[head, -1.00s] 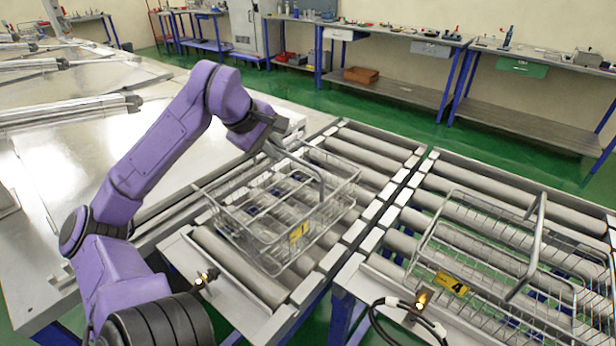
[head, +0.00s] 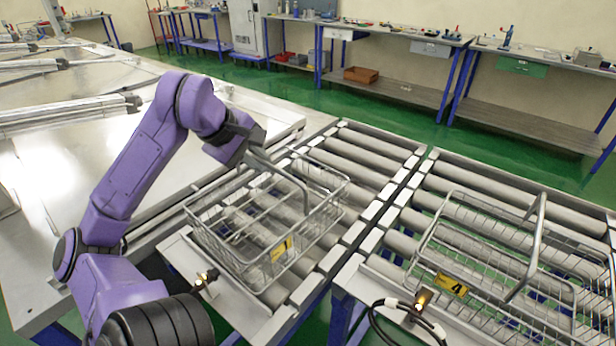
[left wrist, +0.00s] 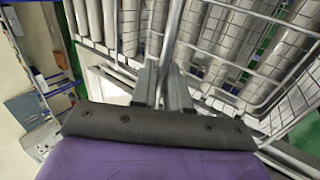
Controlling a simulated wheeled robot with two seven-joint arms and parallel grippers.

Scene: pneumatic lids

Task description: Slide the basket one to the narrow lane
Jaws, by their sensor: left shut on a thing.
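Basket one is a wire basket (head: 240,262) with a yellow tag (head: 281,248) on its near side. It sits on the narrower roller lane (head: 385,165) at the left, towards the near end, turned a little to the lane. My left gripper (head: 250,152) is shut on the basket's handle at the far left side. In the left wrist view the gripper's fingers (left wrist: 162,88) close around the handle bar, with the basket mesh (left wrist: 262,60) to the right. My right gripper is not in view.
A second wire basket with a yellow tag marked 4 (head: 452,284) sits on the right roller lane (head: 490,215). A narrow gap separates the lanes. Steel tables (head: 60,160) lie left. Rollers beyond basket one are free. Small lamps (head: 208,277) sit at the near ends.

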